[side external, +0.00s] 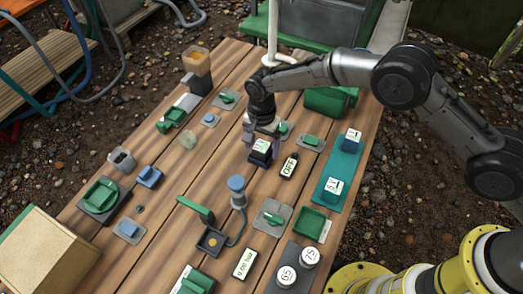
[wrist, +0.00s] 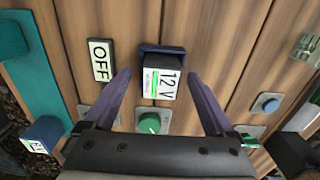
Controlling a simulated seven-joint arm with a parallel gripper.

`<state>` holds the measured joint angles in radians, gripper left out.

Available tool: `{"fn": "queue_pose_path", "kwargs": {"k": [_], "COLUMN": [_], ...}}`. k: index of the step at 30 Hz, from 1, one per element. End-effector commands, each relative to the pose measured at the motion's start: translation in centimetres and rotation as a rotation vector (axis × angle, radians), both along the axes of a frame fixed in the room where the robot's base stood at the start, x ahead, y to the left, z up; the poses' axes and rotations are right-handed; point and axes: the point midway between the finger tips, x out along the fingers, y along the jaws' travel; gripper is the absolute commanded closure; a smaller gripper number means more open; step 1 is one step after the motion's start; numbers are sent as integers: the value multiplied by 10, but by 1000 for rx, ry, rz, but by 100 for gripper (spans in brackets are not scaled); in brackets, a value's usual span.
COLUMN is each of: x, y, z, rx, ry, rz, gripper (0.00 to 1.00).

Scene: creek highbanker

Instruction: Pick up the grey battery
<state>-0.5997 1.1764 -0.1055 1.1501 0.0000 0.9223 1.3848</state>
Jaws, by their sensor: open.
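A small block-shaped battery (wrist: 160,75) with a white "12 V" label and a dark blue-grey end shows in the wrist view. I take it as the grey battery, though its body colour is hard to tell. It also shows in the side view (side external: 261,152), on the wooden table directly below my gripper (side external: 264,137). In the wrist view my gripper (wrist: 158,78) is open, its two purple fingers on either side of the battery with visible gaps. Whether the fingertips reach down to the battery's height is unclear.
An "OFF" display (side external: 289,166) lies just right of the battery. Green knobs on grey plates stand nearby, one (wrist: 150,123) close to the battery.

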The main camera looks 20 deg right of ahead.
Motion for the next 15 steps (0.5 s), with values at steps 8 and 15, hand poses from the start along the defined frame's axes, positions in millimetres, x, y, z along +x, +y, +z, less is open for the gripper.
{"fn": "queue_pose_path", "kwargs": {"k": [8, 15], "x": [0, 0], "y": [0, 0], "z": [-4, -4], "rx": [1, 1], "ry": [-1, -1], "rz": [0, 0], "gripper": [10, 50]}}
